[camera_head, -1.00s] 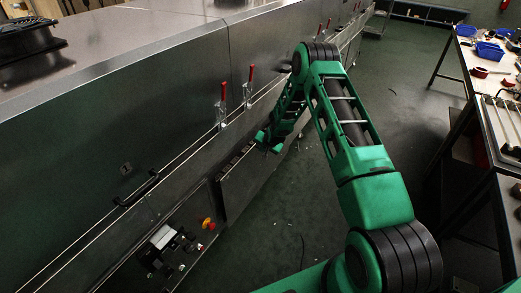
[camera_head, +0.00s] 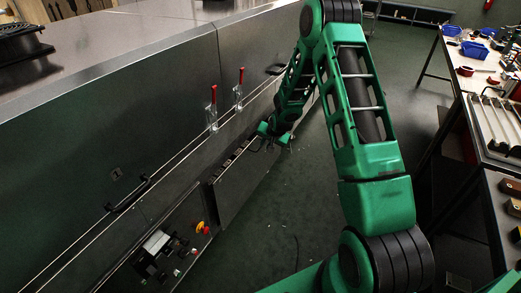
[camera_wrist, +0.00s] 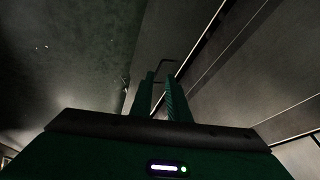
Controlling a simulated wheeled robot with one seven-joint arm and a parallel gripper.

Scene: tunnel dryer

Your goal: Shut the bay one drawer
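The bay one drawer (camera_head: 237,190) stands out from the steel dryer's side, low down; its open top shows a row of slots. My gripper (camera_head: 268,134) is at the far end of the drawer, close to its face. In the wrist view, my gripper's two green fingers (camera_wrist: 160,92) are apart with a gap between them. A thin dark bar handle (camera_wrist: 168,62) shows just beyond the fingertips. I cannot tell whether the fingers touch it. My arm hides part of the drawer's far end.
The dryer wall (camera_head: 150,110) runs along the left, with red-handled clamps (camera_head: 213,108) and a black handle (camera_head: 128,195). A control panel with red and yellow buttons (camera_head: 201,227) is nearer. The floor (camera_head: 300,200) beside the drawer is clear. A workbench (camera_head: 490,120) stands at right.

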